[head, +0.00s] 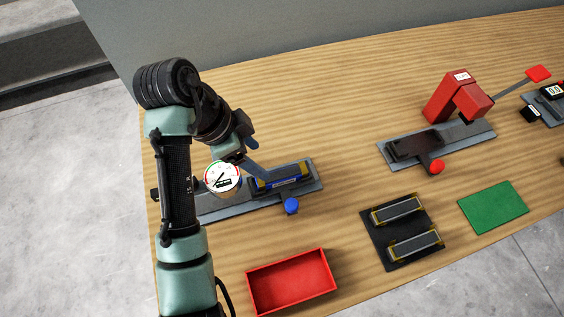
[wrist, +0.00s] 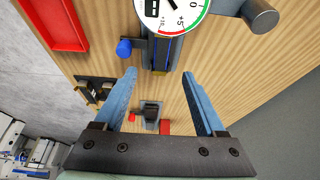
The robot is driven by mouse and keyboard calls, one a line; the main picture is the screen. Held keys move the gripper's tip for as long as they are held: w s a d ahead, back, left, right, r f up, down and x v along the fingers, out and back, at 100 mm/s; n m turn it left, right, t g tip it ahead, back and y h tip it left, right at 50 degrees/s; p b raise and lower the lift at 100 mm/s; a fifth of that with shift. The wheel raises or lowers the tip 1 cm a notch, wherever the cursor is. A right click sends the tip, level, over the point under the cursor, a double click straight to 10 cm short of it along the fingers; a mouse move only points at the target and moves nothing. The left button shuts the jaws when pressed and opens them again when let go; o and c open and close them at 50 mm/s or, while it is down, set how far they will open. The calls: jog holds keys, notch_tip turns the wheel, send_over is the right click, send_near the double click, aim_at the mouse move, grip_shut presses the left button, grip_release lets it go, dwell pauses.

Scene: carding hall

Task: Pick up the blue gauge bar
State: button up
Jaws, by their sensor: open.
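The blue gauge bar (head: 284,181) lies in a grey fixture (head: 226,208) at the left of the bench, with yellow at its ends. In the wrist view, part of the bar (wrist: 160,52) shows beyond my fingertips, partly hidden by the dial gauge (wrist: 172,12). My gripper (head: 256,169) is at the bar's left part in the head view, its fingers partly hidden by my wrist. In the wrist view, my gripper (wrist: 159,76) is open, with nothing held between its two blue fingers. I cannot tell whether a finger touches the bar.
A blue knob (head: 291,205) stands at the fixture's front. A red tray (head: 251,290), a black mat (head: 381,235) with two grey bars and a green mat (head: 493,207) lie nearer the front edge. A second fixture (head: 478,130) with a red block (head: 448,95) is farther right.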

jog(key=b, duration=0.4)
send_over(281, 174)
jog(key=s+a, duration=0.1)
jog(key=a, duration=0.2)
jog(key=f, duration=0.6)
jog(key=shift+s+d, duration=0.15)
jog(key=shift+d, duration=0.1)
jog(key=shift+w+x, duration=0.1)
jog(key=shift+x, duration=1.15)
jog(key=shift+w+x, duration=0.15)
jog(key=shift+x, duration=1.15)
jog(key=shift+d+r, duration=0.1)
jog(key=shift+d, duration=0.05)
grip_shut()
